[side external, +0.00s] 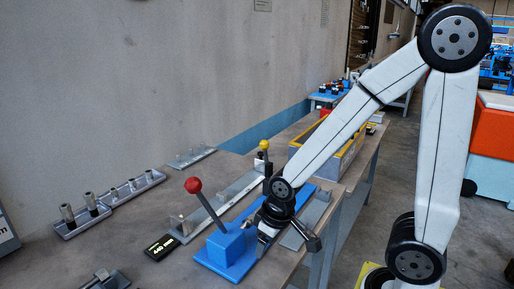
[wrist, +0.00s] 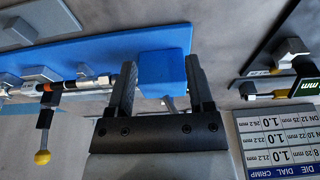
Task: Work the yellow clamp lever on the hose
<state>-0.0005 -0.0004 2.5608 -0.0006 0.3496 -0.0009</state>
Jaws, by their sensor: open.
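The yellow-knobbed lever (side external: 264,145) stands upright on a dark post behind my gripper in the side view. In the wrist view its yellow knob (wrist: 42,157) is at the lower left, on a dark stem leading to a metal and black hose fitting (wrist: 75,84) along the blue plate (wrist: 95,55). My gripper (side external: 287,232) is low over the blue plate, apart from the yellow lever. In the wrist view my gripper (wrist: 162,72) is open, and a blue block (wrist: 162,70) shows between its fingers; I cannot tell whether they touch it.
A red-knobbed lever (side external: 193,186) rises from the blue block at the plate's front. Metal trays with pegs (side external: 108,203) lie farther left. A yellow-rimmed crate (side external: 345,160) stands behind. A printed chart (wrist: 276,140) is at the lower right in the wrist view.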

